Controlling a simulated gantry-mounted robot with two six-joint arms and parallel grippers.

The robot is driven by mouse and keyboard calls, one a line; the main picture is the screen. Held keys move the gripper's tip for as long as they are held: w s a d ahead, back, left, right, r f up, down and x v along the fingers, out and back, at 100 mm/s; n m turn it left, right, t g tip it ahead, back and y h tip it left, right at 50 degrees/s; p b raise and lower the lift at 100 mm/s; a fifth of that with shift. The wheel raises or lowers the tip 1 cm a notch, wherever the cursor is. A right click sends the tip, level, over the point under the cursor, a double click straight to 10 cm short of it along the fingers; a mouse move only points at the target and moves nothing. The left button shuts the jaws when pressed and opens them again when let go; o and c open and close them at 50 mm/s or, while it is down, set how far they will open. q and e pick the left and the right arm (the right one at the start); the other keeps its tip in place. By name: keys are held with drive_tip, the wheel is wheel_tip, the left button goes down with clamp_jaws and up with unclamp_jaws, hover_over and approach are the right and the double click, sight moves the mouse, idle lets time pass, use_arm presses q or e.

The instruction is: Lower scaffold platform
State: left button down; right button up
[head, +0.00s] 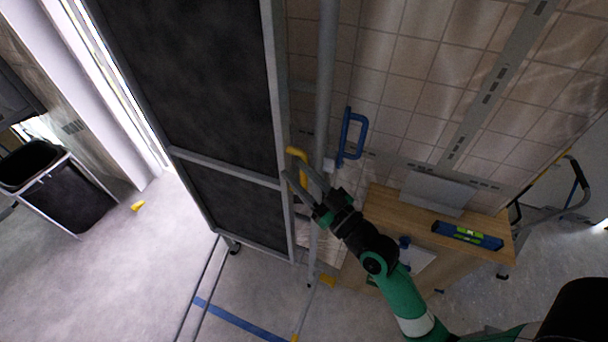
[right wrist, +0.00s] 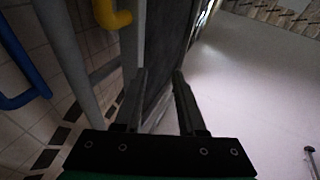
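A tall dark panel (head: 190,80) in a grey metal frame stands upright on casters. I cannot tell which part is the scaffold platform. A yellow handle (head: 297,154) sits beside the frame's right edge, near a grey vertical pole (head: 325,80). A blue handle (head: 345,140) is to the right of the pole. My right gripper (head: 309,182) is close to the yellow handle, partly overlapping it in the head view. In the right wrist view its fingers (right wrist: 160,92) are apart, with the yellow handle (right wrist: 110,14) ahead and left of them, not between them. My left gripper is not in view.
A wooden cabinet (head: 385,215) carrying a blue-green level (head: 467,236) and a grey plate (head: 437,192) stands at right by the tiled wall. A black bin (head: 65,195) is at far left. Blue tape (head: 240,320) marks the floor, which is mostly clear at left.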

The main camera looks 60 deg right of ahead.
drive_tip(key=s+d+f+m+g+h, duration=0.2)
drive_tip(key=s+d+f+g, duration=0.2)
drive_tip(key=s+f, duration=0.5)
drive_tip(key=shift+t, duration=0.3)
drive_tip(key=x, duration=0.4)
drive_tip(key=f+p+x, duration=0.1)
drive_tip(key=x, duration=0.9)
drive_tip(key=shift+w+a+f+p, duration=0.15)
drive_tip(key=shift+w+a+p, duration=0.05)
drive_tip(key=shift+a+p, duration=0.15)
clamp_jaws()
